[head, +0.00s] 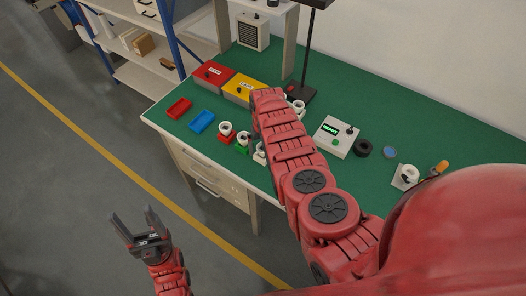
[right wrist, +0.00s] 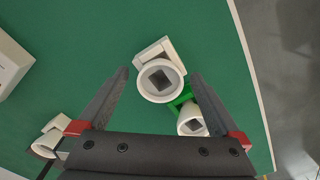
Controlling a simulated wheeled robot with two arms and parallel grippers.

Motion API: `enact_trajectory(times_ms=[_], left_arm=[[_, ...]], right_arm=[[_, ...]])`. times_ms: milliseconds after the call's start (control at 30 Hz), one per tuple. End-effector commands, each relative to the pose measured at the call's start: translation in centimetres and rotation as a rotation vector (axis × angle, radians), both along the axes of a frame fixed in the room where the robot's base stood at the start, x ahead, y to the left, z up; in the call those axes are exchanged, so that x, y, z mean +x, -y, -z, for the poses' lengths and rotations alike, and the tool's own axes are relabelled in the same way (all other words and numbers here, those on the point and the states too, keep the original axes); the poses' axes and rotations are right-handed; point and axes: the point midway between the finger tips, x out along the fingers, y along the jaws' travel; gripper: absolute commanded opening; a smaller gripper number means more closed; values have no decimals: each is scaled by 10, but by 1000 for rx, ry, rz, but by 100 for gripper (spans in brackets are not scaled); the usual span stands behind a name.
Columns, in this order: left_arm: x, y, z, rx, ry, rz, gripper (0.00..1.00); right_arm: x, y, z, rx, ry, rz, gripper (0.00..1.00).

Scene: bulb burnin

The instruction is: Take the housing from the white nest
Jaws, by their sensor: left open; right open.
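The white nest (right wrist: 147,52) holds a white ring-shaped housing (right wrist: 160,91) with a dark square opening. In the right wrist view they lie between and beyond the fingertips of my right gripper (right wrist: 158,75). That gripper is open and empty, its fingers apart from the housing. In the head view my right arm hides most of this gripper and partly covers the white nest (head: 260,157). My left gripper (head: 133,213) is open and empty, out over the floor in front of the table.
A green nest (right wrist: 182,97) with another housing (right wrist: 192,122) stands close beside the white one. A red nest (head: 228,138) with a housing is farther left. Red (head: 179,108) and blue (head: 202,121) trays and a tester (head: 334,137) are on the green table.

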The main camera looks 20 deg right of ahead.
Motion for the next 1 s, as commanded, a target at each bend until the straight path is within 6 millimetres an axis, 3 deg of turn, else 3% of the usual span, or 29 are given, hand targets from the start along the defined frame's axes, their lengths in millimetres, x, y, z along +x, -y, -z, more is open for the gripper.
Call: enact_trajectory(times_ms=[100,600,1000], left_arm=[[0,0,0,0,0,0,65],[0,0,0,0,0,0,65],[0,0,1,0,0,0,65]], right_arm=[[0,0,0,0,-1,0,98],[-1,0,0,0,-2,0,11],[2,0,-4,0,-2,0,11]])
